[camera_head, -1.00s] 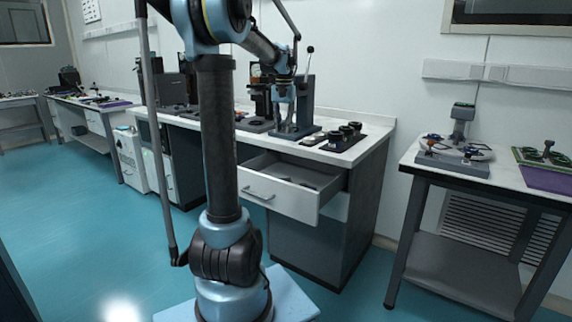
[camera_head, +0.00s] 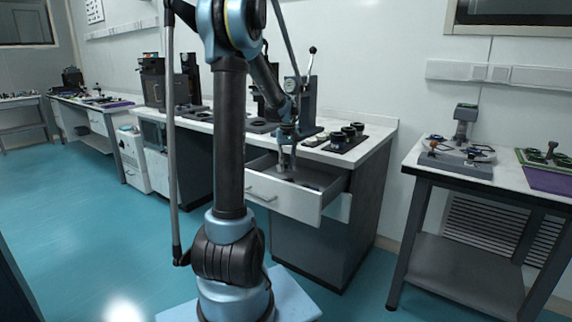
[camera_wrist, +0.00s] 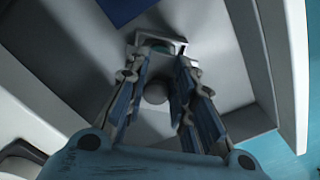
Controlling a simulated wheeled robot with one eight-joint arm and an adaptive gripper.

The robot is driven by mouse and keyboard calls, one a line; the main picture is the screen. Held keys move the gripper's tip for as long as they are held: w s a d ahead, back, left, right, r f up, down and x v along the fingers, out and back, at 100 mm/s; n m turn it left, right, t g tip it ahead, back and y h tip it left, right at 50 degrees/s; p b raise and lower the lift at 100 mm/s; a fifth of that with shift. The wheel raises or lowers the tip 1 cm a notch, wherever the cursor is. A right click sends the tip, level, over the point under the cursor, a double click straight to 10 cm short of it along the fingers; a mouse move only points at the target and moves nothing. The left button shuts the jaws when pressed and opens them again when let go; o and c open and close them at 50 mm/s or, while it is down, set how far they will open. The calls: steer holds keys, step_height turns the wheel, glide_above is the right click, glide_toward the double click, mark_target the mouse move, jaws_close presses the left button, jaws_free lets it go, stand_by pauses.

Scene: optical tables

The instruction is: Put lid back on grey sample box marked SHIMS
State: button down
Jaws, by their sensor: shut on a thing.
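My gripper (camera_head: 286,172) hangs down into the open drawer (camera_head: 262,190) of the counter. No SHIMS marking is readable, and I cannot make out the grey sample box.
The drawer's walls stand close around my gripper. A dark flat thing (camera_head: 312,185) lies in the drawer, and a blue patch (camera_wrist: 112,8) shows at the top of the wrist view. On the counter above are a black tray (camera_head: 338,146) with round parts and an upright press-like stand (camera_head: 308,105).

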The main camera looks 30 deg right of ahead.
mark_target(287, 170)
steer(key=shift+f, duration=2.85)
steer(key=shift+f, duration=0.1)
stand_by(0.4)
steer(key=c, duration=1.3)
jaws_free()
steer(key=o, duration=0.5)
steer(key=shift+r, duration=3.5)
